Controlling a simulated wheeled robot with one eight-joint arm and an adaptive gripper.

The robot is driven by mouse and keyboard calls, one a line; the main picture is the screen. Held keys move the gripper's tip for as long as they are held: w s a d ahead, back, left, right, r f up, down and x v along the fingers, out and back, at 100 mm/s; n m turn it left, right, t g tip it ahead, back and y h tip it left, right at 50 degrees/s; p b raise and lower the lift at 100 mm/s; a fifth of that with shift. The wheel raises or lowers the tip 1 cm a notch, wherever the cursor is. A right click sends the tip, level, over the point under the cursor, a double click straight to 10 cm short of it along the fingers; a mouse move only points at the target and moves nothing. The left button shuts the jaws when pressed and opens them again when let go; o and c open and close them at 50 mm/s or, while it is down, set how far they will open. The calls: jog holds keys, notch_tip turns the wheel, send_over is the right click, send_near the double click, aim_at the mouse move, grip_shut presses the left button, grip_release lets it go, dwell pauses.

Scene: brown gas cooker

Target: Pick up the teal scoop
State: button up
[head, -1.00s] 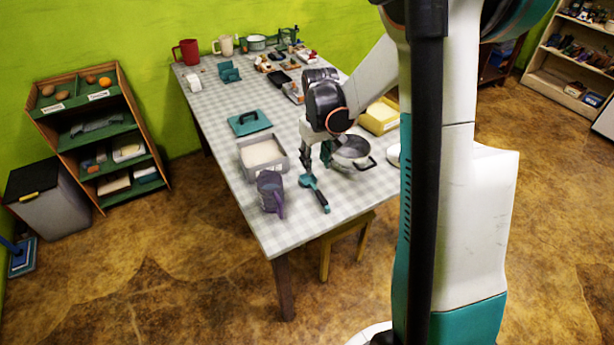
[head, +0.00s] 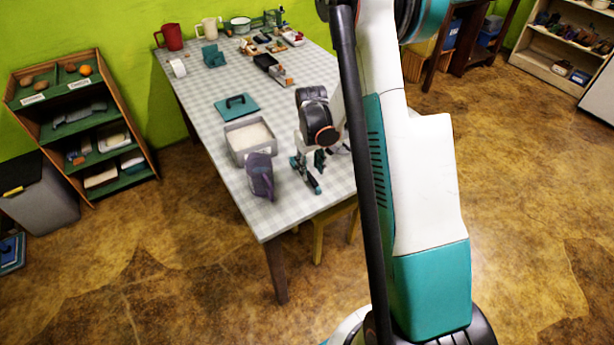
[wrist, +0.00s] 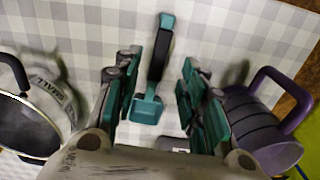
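The teal scoop (wrist: 147,108) lies on the checked tablecloth, its black-and-teal handle pointing to the top of the wrist view. In the head view, part of its handle (head: 314,187) shows below my gripper (head: 308,165), which hides the rest. In the wrist view my gripper (wrist: 158,88) is open, with its teal fingers on either side of the scoop and a gap on both sides. I see no contact, and the remaining height above the scoop is hard to tell.
A purple jug (wrist: 262,128) stands close on the right in the wrist view, and a metal pot (wrist: 30,125) on the left. A grey bin of white material (head: 236,152) and a teal lid (head: 236,106) are on the table (head: 205,100). The table edge is near.

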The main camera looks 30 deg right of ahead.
aim_at(311, 177)
notch_tip(311, 177, down, 5)
jog(key=shift+w+d+f+b, duration=0.1)
jog(key=shift+f+b, duration=0.05)
jog(key=shift+b, duration=1)
grip_shut()
